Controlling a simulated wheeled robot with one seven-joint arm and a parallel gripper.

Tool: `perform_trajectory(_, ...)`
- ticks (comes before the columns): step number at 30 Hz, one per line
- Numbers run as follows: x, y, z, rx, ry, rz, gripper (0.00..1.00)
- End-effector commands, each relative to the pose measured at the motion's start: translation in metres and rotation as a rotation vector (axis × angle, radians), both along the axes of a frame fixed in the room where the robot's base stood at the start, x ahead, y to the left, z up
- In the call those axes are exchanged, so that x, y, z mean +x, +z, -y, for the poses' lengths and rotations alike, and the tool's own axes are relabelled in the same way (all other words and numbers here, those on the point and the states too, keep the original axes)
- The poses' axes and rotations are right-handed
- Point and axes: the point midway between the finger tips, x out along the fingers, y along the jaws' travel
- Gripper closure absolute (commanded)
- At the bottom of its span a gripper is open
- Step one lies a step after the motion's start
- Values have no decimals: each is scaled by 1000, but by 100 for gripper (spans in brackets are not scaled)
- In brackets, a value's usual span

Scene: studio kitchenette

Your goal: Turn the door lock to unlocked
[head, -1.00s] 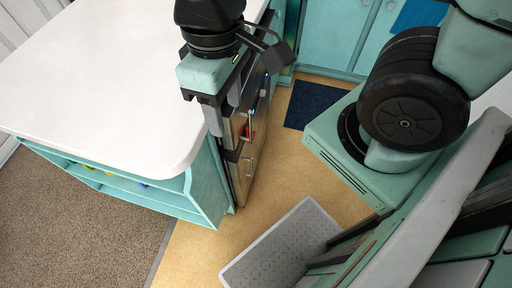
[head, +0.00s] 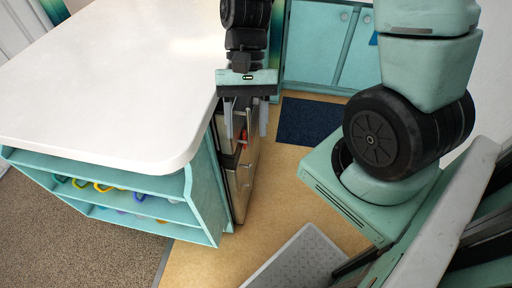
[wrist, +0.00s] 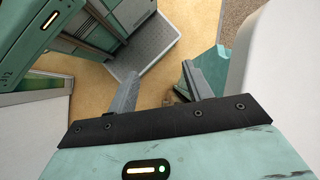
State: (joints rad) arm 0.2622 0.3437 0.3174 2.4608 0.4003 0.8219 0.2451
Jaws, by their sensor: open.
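No door lock can be made out in either view. My gripper (head: 246,130) is open and empty, pointing down beside the right side of the white-topped island in the head view. In the wrist view my gripper (wrist: 160,78) shows two grey fingers spread apart, with tan floor between and beyond them and nothing held.
The white island counter (head: 110,75) fills the left, with teal open shelves (head: 110,200) at its end. Steel drawer fronts (head: 240,170) are close to my gripper. A dark blue mat (head: 308,120) lies before teal cabinets (head: 325,45). Tan floor (head: 215,262) is clear.

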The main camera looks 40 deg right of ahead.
Motion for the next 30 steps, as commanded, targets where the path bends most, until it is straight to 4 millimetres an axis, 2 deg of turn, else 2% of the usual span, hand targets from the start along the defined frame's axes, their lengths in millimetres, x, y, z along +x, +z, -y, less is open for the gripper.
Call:
perform_trajectory(1,3,-21,12,17,-112,-61,50)
perform_trajectory(3,7,-42,28,48,-280,-154,50)
perform_trajectory(11,15,-115,89,225,-903,-506,50)
perform_trajectory(18,11,-184,150,498,-1427,-835,50)
perform_trajectory(24,-4,-239,198,806,-1772,-1091,50)
perform_trajectory(30,-18,-272,227,1045,-1944,-1246,50)
